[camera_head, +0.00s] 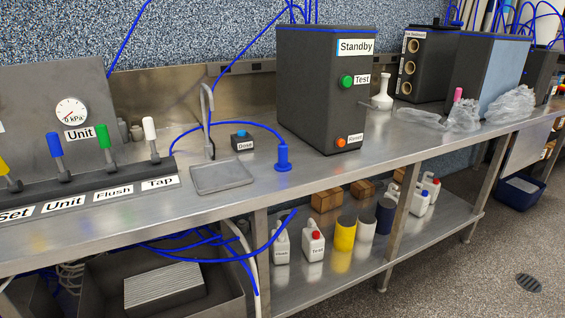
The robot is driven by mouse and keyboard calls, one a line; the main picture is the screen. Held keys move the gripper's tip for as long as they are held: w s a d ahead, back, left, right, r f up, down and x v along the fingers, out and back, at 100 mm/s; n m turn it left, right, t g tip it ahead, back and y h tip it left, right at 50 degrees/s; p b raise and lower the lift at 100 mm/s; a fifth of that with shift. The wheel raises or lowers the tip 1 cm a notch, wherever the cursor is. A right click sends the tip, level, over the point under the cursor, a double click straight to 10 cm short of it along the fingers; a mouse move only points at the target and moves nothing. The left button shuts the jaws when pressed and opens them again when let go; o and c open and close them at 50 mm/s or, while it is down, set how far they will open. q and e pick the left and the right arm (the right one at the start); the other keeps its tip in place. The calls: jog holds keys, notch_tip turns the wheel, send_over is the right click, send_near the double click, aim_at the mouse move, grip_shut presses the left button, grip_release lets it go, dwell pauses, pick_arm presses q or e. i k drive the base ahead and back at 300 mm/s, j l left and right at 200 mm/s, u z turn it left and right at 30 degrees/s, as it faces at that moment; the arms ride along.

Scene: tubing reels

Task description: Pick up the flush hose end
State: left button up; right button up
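A blue hose arcs over the bench from behind the valve panel and runs to a blue cylindrical fitting (283,158), which stands upright on the bench top right of the small sink. A second blue hose has a loose-looking end (293,213) below the bench's front edge, curving up from the coils beneath. No label tells which one is the flush hose end. The Flush label (114,191) sits below the green-handled valve (104,138) on the panel. Neither of my grippers is in view.
A small sink (222,178) with a tap, a Dose box (241,141) and a large grey Standby unit (318,90) stand on the bench (350,168). Bottles and canisters fill the lower shelf (375,262). Clear bags lie at right. The front bench strip is clear.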

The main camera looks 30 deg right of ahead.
aim_at(282, 166)
jog(key=i+l, duration=0.1)
jog(key=l, duration=0.3)
jog(key=i+l, duration=0.15)
jog(key=l, duration=0.3)
jog(key=i+l, duration=0.1)
jog(key=l, duration=0.3)
jog(key=i+l, duration=0.15)
jog(key=l, duration=0.25)
jog(key=i+l, duration=0.1)
jog(key=l, duration=0.3)
